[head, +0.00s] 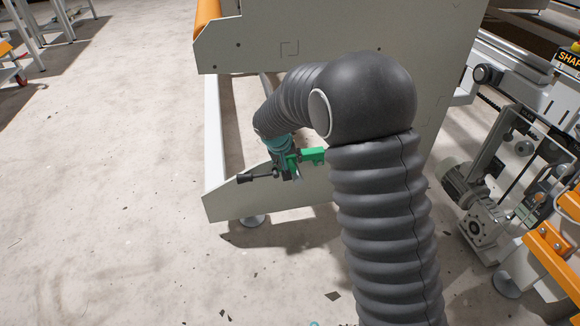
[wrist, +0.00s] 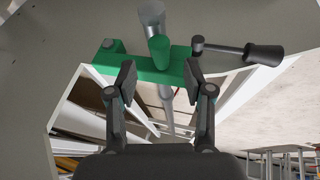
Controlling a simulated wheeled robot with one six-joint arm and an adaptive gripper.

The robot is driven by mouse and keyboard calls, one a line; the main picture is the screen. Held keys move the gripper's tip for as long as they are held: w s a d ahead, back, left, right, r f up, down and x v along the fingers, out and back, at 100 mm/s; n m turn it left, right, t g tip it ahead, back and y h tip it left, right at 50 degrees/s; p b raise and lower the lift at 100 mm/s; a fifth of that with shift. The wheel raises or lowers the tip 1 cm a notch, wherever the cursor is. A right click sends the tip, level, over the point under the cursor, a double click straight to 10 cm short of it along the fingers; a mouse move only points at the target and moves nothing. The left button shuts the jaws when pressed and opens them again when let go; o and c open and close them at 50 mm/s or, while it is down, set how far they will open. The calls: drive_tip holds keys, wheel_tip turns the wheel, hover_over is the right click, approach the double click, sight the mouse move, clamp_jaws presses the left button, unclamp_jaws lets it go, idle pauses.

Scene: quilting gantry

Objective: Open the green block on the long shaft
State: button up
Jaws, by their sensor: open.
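The green block (wrist: 110,62) sits on a grey shaft (wrist: 152,18) in the wrist view. A rounded green part (wrist: 160,52) stands out from its middle. A lever with a dark handle (wrist: 262,54) reaches from the block's right end. In the head view the green block (head: 312,155) is partly hidden by my arm, and the dark handle (head: 246,178) points left. My gripper (wrist: 160,84) is open and empty, its fingers on either side of the rounded part in the picture. I cannot tell whether they touch the block. My gripper (head: 291,170) overlaps the block in the head view.
A large pale frame panel (head: 290,45) stands behind and above my gripper, with a lower foot plate (head: 235,203). Machinery with a motor (head: 466,183) and orange parts (head: 550,255) stands at right. The floor (head: 110,190) at left is mostly clear.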

sight(291, 166)
drive_tip(key=shift+x, duration=2.25)
clamp_jaws()
drive_tip(key=shift+a, duration=0.2)
drive_tip(key=shift+d+r, duration=0.1)
